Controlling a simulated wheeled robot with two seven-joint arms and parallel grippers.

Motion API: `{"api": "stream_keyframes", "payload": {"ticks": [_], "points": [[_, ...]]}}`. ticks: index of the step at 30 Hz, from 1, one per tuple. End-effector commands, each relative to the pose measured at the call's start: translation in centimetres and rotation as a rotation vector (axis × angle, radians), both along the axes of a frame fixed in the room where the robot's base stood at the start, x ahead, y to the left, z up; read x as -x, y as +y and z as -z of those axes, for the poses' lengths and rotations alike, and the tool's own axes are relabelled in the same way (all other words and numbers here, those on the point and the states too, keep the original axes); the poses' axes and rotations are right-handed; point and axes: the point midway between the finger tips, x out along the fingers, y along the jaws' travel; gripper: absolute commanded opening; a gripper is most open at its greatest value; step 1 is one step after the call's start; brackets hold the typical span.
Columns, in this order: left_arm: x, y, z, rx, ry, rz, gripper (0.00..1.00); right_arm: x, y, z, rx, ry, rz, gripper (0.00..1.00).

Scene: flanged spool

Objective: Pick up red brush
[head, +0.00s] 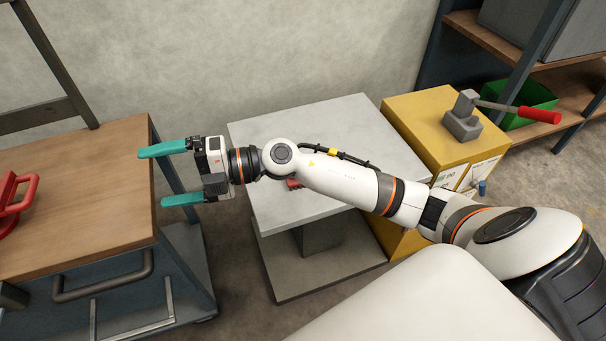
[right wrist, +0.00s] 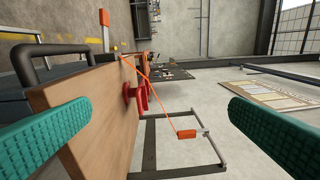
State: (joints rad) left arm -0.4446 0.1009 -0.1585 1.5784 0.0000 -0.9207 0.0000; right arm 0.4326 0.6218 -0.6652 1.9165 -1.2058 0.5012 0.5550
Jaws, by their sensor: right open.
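A small red thing (head: 293,183) lies on the grey pedestal table (head: 345,122), mostly hidden under my right arm. It may be the red brush, but too little shows to tell. My right gripper (head: 152,178) reaches left past the table, its teal fingers spread and empty over the right edge of the wooden-topped cart. In the right wrist view the teal fingers (right wrist: 160,120) stand wide apart with nothing held between them. My left gripper is in neither view.
A red handled object (head: 14,204) sits on the wooden cart top (head: 85,190). A yellow cabinet (head: 418,118) at the right carries a grey device (head: 462,124) with a red-gripped lever (head: 540,115). A green bin (head: 530,96) stands on the shelf behind.

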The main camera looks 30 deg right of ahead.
Motion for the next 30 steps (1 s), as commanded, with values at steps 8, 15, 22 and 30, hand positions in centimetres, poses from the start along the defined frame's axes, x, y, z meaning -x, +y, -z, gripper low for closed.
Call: {"api": "stream_keyframes", "payload": {"ticks": [8, 15, 22, 30], "points": [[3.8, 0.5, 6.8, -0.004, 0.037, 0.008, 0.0, -2.4, -10.7, 9.2, 0.861, 0.077, -0.225, 1.0], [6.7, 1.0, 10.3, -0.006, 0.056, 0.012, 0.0, -4.0, -25.5, 9.7, 1.407, 0.351, -0.138, 1.0], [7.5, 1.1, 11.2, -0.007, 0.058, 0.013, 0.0, -3.6, -30.0, 9.5, 1.546, 0.467, -0.087, 1.0], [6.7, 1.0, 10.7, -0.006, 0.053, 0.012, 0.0, -3.6, -29.9, 14.1, 1.544, 0.467, -0.09, 1.0]]}}
